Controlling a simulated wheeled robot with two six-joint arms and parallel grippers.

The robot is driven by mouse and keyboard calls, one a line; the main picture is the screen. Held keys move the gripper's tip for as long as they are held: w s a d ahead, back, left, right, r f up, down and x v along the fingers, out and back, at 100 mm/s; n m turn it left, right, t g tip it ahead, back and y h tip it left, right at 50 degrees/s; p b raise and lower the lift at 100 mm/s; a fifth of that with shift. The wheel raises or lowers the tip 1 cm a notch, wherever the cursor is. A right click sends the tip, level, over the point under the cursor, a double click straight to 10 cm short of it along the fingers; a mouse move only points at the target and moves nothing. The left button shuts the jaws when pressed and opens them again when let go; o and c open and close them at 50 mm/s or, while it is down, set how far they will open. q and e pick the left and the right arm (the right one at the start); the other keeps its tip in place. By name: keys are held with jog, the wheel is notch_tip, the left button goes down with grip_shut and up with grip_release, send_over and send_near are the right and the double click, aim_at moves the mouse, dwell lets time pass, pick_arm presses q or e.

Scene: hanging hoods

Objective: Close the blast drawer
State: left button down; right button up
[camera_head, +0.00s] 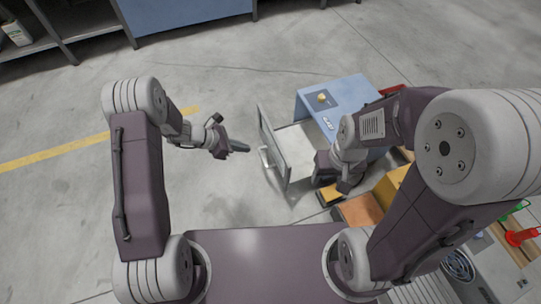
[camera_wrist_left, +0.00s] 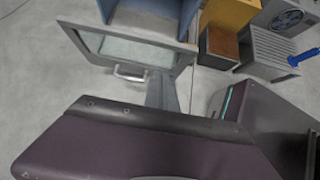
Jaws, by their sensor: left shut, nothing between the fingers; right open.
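The blast drawer (camera_head: 298,143) is pulled out to the left from a blue cabinet (camera_head: 335,100). Its grey front panel (camera_head: 274,146) carries a pale bar handle (camera_head: 265,158). My left gripper (camera_head: 243,146) is shut and empty, left of the front panel and apparently apart from it. In the left wrist view, the drawer (camera_wrist_left: 130,47) and its handle (camera_wrist_left: 130,73) show beyond my left gripper (camera_wrist_left: 161,90). My right gripper (camera_head: 329,178) is open, in front of the cabinet and right of the drawer front; its fingertips are partly hidden by the wrist.
An orange-brown box (camera_head: 360,210) and a yellow box (camera_head: 390,186) stand close to my right arm. A grey finned unit (camera_wrist_left: 268,50) is beside them in the left wrist view. Shelving (camera_head: 50,35) stands at the back left. The floor left of the drawer is clear.

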pick_arm(q)
jog(key=shift+f, duration=0.25)
pick_arm(e)
jog(key=shift+f, duration=0.25)
pick_arm(q)
jog(key=d+r+b+x, duration=0.2)
jog(key=b+x, duration=0.5)
jog(key=x, duration=0.5)
jog(key=shift+w+d+f, duration=0.2)
jog(key=shift+w, duration=0.25)
pick_arm(e)
notch_tip(320, 180, down, 7)
jog(key=shift+f, duration=0.2)
